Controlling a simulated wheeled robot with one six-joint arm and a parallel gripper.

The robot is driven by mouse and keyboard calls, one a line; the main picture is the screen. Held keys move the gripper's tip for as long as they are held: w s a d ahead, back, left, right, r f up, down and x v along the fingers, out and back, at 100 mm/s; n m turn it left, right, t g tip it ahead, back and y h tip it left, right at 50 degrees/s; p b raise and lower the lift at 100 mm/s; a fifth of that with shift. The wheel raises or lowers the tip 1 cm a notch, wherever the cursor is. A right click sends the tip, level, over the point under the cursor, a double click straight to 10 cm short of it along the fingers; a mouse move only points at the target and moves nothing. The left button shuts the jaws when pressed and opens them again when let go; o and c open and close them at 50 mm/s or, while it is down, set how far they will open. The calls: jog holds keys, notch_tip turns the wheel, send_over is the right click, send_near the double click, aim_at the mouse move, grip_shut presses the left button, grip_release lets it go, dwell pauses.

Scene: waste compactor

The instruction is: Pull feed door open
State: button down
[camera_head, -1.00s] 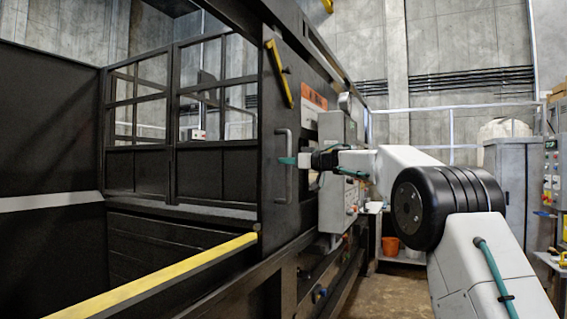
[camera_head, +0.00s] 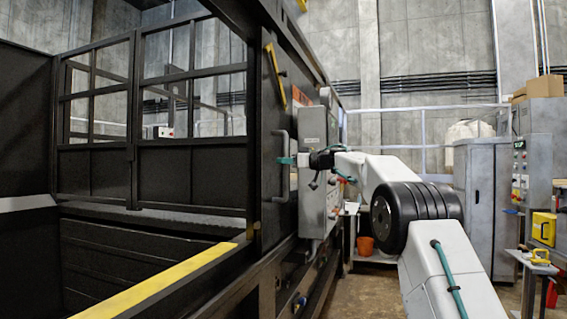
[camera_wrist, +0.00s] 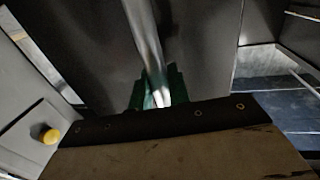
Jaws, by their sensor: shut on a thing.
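The feed door appears to be the dark panel (camera_head: 272,195) on the side of the black machine, with an upright grey bar handle (camera_head: 283,190). My gripper (camera_head: 285,160) is at the handle's middle in the head view. In the wrist view, the gripper's green fingers (camera_wrist: 154,90) are shut around the pale metal handle bar (camera_wrist: 143,35), against the dark door face (camera_wrist: 85,45). A yellow latch bar (camera_head: 275,75) slants across the upper panel. I cannot tell clearly whether the door stands ajar.
A grey control box (camera_head: 319,180) juts out just right of the handle, close to my arm. A yellow rail (camera_head: 155,290) runs along the front left. Grey cabinets (camera_head: 482,195) and an orange bucket (camera_head: 365,246) stand right and behind. Some floor is clear between.

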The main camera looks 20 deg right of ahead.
jog(key=shift+a+r, duration=0.1)
jog(key=c, duration=1.4)
grip_release()
jog(key=v, duration=0.8)
